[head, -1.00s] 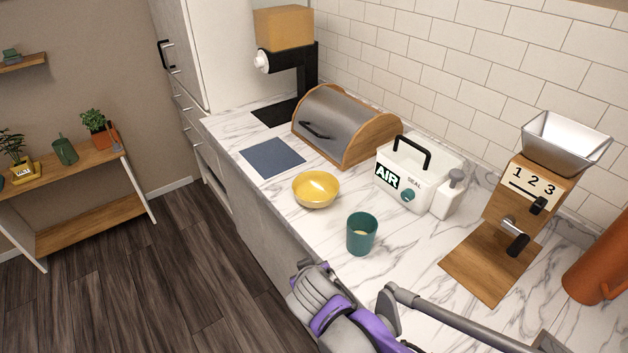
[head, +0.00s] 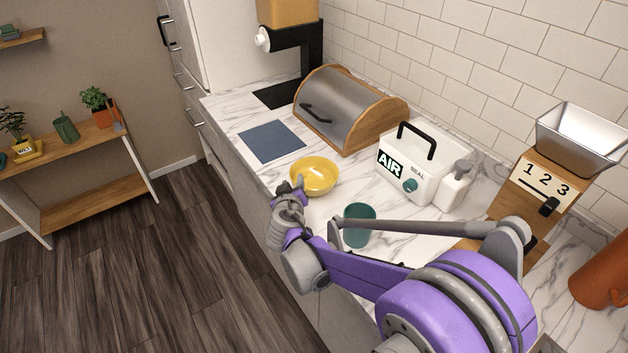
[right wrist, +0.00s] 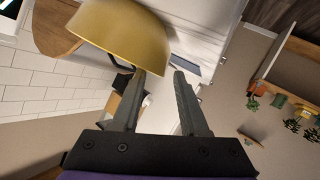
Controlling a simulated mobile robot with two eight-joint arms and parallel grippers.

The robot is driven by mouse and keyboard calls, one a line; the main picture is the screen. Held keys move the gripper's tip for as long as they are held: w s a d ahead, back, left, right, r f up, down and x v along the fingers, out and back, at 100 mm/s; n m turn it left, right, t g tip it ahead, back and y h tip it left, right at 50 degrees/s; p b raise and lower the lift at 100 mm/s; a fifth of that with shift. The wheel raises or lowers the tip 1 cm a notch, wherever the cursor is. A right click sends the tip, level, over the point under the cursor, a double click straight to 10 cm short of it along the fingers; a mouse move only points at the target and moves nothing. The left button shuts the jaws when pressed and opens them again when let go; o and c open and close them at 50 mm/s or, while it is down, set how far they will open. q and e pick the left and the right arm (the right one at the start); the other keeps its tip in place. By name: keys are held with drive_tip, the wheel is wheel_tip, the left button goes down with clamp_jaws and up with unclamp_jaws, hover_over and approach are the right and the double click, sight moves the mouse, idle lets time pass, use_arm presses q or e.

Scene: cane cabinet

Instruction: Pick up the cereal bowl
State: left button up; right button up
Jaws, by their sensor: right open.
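The cereal bowl is a yellow bowl (head: 318,176) on the marble counter near its front edge. It also shows large in the right wrist view (right wrist: 125,35), where one edge of its rim reaches toward the space between the fingertips. My right gripper (head: 298,186) is at the bowl's near left side in the head view. In the right wrist view its two fingers (right wrist: 160,74) are apart, and the left fingertip overlaps the bowl's edge. I cannot tell whether it touches. My left gripper is not in view.
A teal cup (head: 359,223) stands close beside my right arm. A blue mat (head: 271,141) lies flat beyond the bowl.

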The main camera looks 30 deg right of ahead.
sight(293, 179)
drive_tip(key=x, duration=0.4)
drive_tip(key=shift+w+d, duration=0.1)
drive_tip(key=shift+w, duration=0.1)
drive_tip(key=shift+r, duration=0.1)
clamp_jaws()
idle(1.1)
